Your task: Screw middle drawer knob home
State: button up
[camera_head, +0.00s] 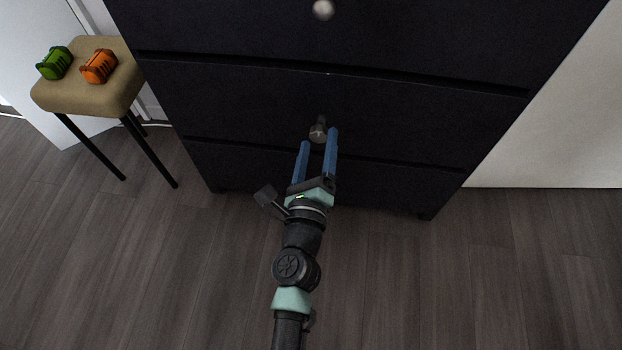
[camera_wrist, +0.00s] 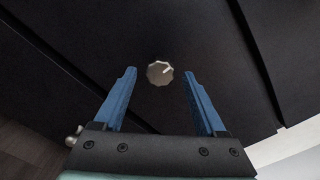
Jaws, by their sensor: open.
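The dark dresser (camera_head: 240,100) fills the upper middle of the head view, with its drawer fronts facing me. The middle drawer knob (camera_head: 318,132) is a small grey faceted knob that stands out from the drawer on a visible stem. In the wrist view the knob (camera_wrist: 160,73) shows a pale mark on its face. My gripper (camera_head: 319,136) is open, with its two blue fingers pointing at the drawer. In the wrist view my gripper (camera_wrist: 159,78) has one finger on each side of the knob, with a gap on both sides.
A round pale knob (camera_head: 323,10) is on the drawer above. A beige stool (camera_head: 75,97) stands at the left, bearing a green object (camera_head: 55,63) and an orange object (camera_head: 99,67). The wood floor (camera_head: 450,280) in front of the dresser is clear.

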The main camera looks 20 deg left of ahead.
jog(key=b+v, duration=0.2)
jog(key=v, duration=0.8)
jog(key=shift+s, duration=0.15)
